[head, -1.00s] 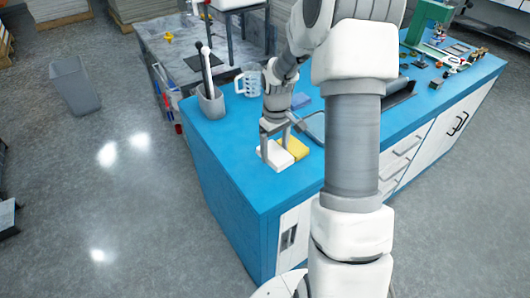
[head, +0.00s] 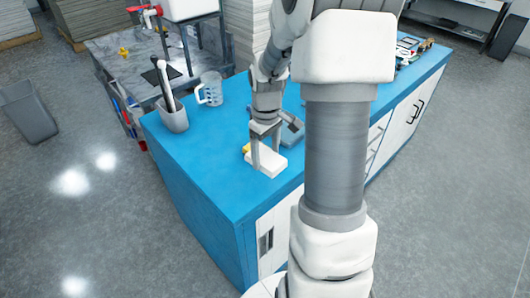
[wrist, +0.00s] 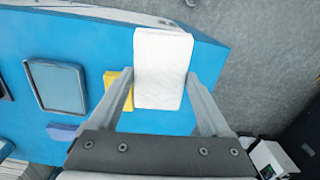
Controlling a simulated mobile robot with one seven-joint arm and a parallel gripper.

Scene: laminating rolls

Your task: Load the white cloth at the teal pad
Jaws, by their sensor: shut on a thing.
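The white cloth (head: 270,164) is a folded, thick pad-like rectangle at the near edge of the blue counter. My gripper (head: 266,155) is shut on it, one finger at each side. The wrist view shows the cloth (wrist: 160,65) between the two fingers (wrist: 160,88). I cannot tell whether it touches the counter. A dark-rimmed, grey-blue flat pad (wrist: 58,87) lies to the left in the wrist view; it may be the teal pad. In the head view a grey-blue flat piece (head: 292,132) shows behind my gripper, partly hidden.
A yellow cloth (wrist: 118,84) lies beside the white one, partly covered from view. A purple-blue block (wrist: 62,133) is near the pad. A grey cup with tools (head: 172,116) and a clear mug (head: 210,90) stand on the counter (head: 205,150) at left.

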